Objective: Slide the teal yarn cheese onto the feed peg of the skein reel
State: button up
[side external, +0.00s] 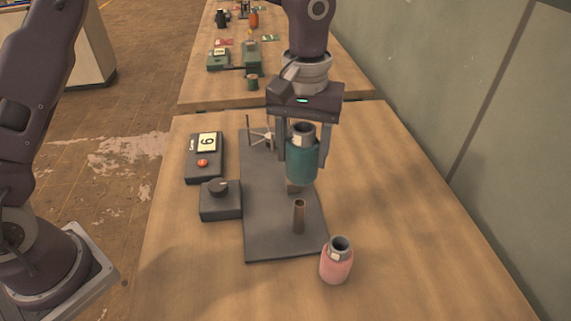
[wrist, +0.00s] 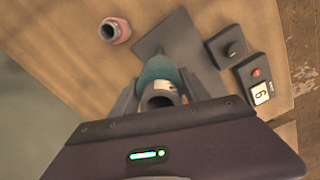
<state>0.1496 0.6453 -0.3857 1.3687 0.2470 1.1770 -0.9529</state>
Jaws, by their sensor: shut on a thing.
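The teal yarn cheese (side external: 301,163) is a teal cylinder on a grey hollow core, upright or nearly so. My gripper (side external: 303,155) is shut on it and holds it above the dark base plate. The cheese also shows in the wrist view (wrist: 158,72), between the fingers. The skein reel has a dark base plate (side external: 270,235), and a grey reel (side external: 262,137) with arms stands at its far end. A brown feed peg (side external: 299,217) stands upright near the plate's front. In the side view the peg is below and in front of the cheese, apart from it.
A pink yarn cheese (side external: 336,264) stands beside the plate's front right corner. A dark box with a knob (side external: 220,199) and a counter with a red button (side external: 204,158) sit left of the plate. The table's right side (side external: 420,220) is clear.

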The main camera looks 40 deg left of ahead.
send_over(300, 203)
jog(key=shift+f, duration=2.9)
jog(key=shift+f, duration=2.5)
jog(key=shift+f, duration=0.1)
jog(key=shift+f, duration=2.4)
jog(key=shift+f, duration=0.1)
